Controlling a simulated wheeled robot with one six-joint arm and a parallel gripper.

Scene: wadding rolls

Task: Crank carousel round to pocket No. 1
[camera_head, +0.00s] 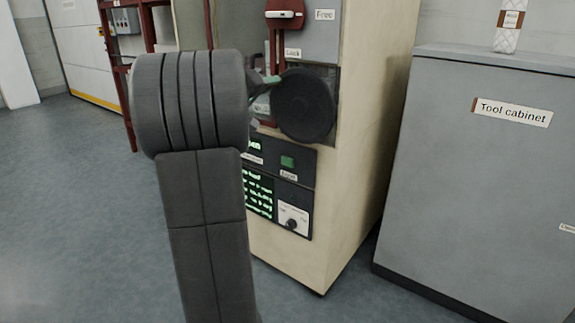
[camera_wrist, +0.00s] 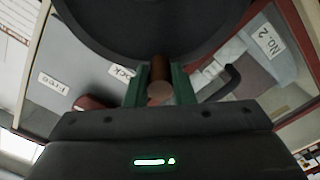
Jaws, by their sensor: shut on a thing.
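A dark round crank disc (camera_head: 305,106) is on the front of the cream machine cabinet (camera_head: 375,120); it also fills the top of the wrist view (camera_wrist: 150,25). My gripper (camera_wrist: 159,88) is shut on the brown crank handle (camera_wrist: 159,68), with one green finger on each side of it. In the head view my gripper (camera_head: 268,79) is mostly hidden behind my dark arm. A "No. 2" label (camera_wrist: 268,40) shows on a pale surface at the right of the wrist view. The rest of the carousel is hidden.
A red lever (camera_head: 284,14) is up beside the "Free" label (camera_head: 325,15), above the "Lock" label (camera_head: 293,52). A control panel (camera_head: 287,178) sits below the disc. A grey tool cabinet (camera_head: 470,170) stands at right. The floor at left is clear.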

